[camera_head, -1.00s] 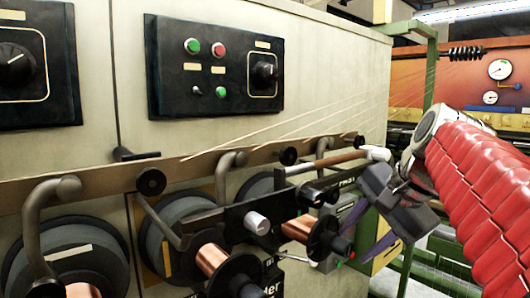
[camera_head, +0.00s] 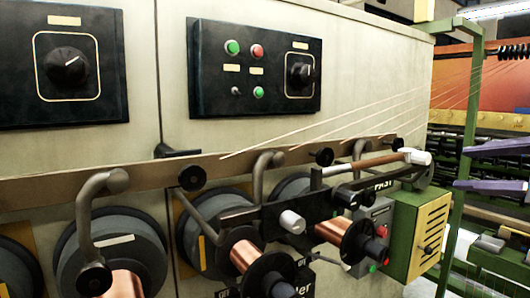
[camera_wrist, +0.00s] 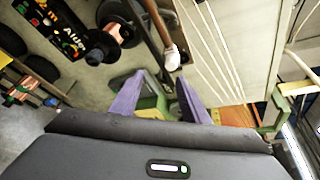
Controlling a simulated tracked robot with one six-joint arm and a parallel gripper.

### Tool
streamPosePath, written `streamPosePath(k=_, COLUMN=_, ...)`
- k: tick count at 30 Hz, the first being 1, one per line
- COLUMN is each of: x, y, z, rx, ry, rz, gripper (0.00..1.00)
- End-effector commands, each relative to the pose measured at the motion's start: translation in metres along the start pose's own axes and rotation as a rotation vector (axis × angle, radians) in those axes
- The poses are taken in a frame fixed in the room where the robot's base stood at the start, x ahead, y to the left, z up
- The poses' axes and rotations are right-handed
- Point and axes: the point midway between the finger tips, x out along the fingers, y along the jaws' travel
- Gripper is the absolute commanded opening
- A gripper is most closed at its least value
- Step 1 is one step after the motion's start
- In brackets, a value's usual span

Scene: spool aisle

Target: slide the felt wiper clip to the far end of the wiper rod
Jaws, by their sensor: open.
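A brown rod (camera_head: 365,163), which looks like the wiper rod, runs along the front of the machine. A whitish piece (camera_head: 415,156) sits at its right end and may be the felt wiper clip; I cannot be sure. My gripper (camera_head: 460,168) is open and empty at the right edge, its purple fingers apart and pointing left, to the right of the whitish piece. In the wrist view the rod (camera_wrist: 158,22) and its whitish end (camera_wrist: 172,60) lie just beyond the open fingertips (camera_wrist: 160,77), with no contact visible.
A black bracket (camera_head: 330,202) and copper spools (camera_head: 245,255) stick out below the rod. Thin wires (camera_head: 350,118) run above towards a green post (camera_head: 470,130).

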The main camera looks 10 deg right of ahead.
Motion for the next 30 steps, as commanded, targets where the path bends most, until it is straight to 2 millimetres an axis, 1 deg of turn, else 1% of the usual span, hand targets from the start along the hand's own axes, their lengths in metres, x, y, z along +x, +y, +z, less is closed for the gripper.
streamPosePath(k=1, x=-0.008, y=-0.007, z=-0.003, rx=0.015, ry=0.001, rz=-0.029, gripper=0.42)
streamPosePath(k=5, x=-0.017, y=-0.016, z=-0.005, rx=0.033, ry=-0.005, rz=-0.067, gripper=0.42)
streamPosePath(k=17, x=-0.017, y=-0.017, z=-0.005, rx=0.034, ry=-0.007, rz=-0.071, gripper=0.42)
streamPosePath(k=23, x=-0.007, y=-0.017, z=-0.005, rx=0.034, ry=-0.008, rz=-0.069, gripper=0.42)
streamPosePath(k=30, x=0.017, y=-0.018, z=-0.005, rx=0.035, ry=-0.009, rz=-0.068, gripper=0.42)
